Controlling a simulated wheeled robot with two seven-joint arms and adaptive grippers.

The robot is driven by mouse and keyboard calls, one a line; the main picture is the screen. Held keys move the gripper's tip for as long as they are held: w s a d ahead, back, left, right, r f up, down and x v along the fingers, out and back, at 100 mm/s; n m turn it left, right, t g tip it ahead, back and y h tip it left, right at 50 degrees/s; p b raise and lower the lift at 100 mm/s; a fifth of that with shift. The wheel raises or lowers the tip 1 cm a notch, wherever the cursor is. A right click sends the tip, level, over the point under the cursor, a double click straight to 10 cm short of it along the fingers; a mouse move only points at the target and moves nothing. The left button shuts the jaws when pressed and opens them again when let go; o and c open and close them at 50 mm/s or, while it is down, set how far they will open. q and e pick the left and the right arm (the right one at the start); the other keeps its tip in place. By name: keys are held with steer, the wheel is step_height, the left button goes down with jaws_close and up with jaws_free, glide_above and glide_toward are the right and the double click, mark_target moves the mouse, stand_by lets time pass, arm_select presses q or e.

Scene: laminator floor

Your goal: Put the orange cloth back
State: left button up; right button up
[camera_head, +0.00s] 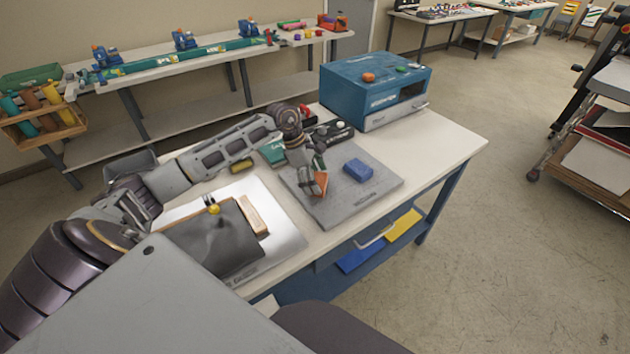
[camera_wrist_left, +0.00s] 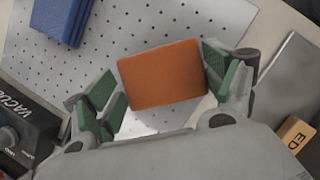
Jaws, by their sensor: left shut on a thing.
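The orange cloth (camera_wrist_left: 163,75) is a folded rectangular block between the green-padded fingers of my left gripper (camera_wrist_left: 165,92). The gripper is shut on it. In the head view the orange cloth (camera_head: 320,184) shows at the tip of my left gripper (camera_head: 313,182), over the grey perforated plate (camera_head: 345,207) on the table. I cannot tell whether the cloth touches the plate. A blue folded cloth (camera_head: 358,170) lies on the plate to the right of the gripper; it also shows at the upper left of the left wrist view (camera_wrist_left: 62,18). My right gripper is not in view.
A blue machine (camera_head: 372,88) with an orange and a green knob stands at the back right of the table. A dark sheet (camera_head: 215,243) and a wooden block (camera_head: 253,215) lie on a pale board at left. The table's right end is clear.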

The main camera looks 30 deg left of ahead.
arm_select(q)
steer(key=shift+f, duration=0.75)
steer(key=shift+f, duration=0.1)
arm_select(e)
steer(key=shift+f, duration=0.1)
arm_select(q)
steer(key=o, duration=0.9)
steer(key=shift+c, duration=0.2)
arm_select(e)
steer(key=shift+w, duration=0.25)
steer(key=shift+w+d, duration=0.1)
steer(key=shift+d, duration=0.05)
arm_select(q)
steer(key=shift+r, duration=0.2)
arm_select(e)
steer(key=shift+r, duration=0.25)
